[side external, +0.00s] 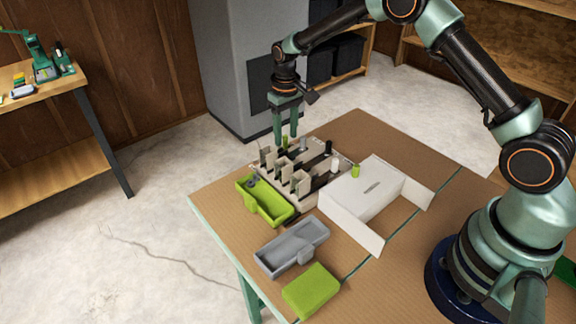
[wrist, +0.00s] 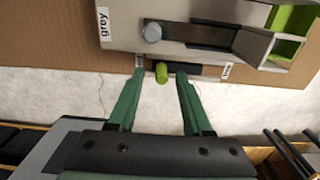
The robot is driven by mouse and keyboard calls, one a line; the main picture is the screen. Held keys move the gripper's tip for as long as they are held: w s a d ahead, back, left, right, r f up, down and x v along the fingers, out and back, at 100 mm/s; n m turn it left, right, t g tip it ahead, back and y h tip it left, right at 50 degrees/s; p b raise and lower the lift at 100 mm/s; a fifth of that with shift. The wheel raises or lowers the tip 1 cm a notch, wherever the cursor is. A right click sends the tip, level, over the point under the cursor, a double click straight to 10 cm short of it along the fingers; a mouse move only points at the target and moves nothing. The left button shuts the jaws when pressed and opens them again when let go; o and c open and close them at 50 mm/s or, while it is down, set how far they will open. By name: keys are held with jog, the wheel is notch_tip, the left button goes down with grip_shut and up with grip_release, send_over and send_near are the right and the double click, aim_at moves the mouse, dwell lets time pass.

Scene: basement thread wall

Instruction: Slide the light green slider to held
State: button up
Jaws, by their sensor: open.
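In the wrist view, the light green slider (wrist: 161,72) is a small upright knob in a short dark slot (wrist: 190,69) on the edge of the beige board (wrist: 120,38). It stands near the slot's left end, with most of the dark slot to its right. Small white labels sit at the left end (wrist: 138,63) and right end (wrist: 227,71); their words are too small to read surely. My gripper (wrist: 160,76) is open, one finger on each side of the slider, with visible gaps. In the side view, my gripper (side external: 285,140) points down at the board's far edge.
A grey knob (wrist: 152,33) stands in a neighbouring slot, labelled "grey" (wrist: 103,20). Upright dividers (side external: 285,170) rise from the board. A lime tray (side external: 262,212), grey tray (side external: 292,247), lime block (side external: 311,290) and white box (side external: 362,195) lie nearby on the table.

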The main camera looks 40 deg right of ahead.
aim_at(286, 135)
jog(key=shift+r, duration=2.45)
jog(key=shift+r, duration=2)
jog(key=s+r+t, duration=0.3)
jog(key=s+r, duration=0.7)
jog(key=r, duration=0.2)
jog(key=s+d+t, duration=0.1)
jog(key=s+t, duration=0.1)
jog(key=s, duration=1.1)
jog(key=shift+s+r+t, duration=0.3)
jog(key=shift+s+r, duration=0.1)
jog(key=shift+r, duration=0.05)
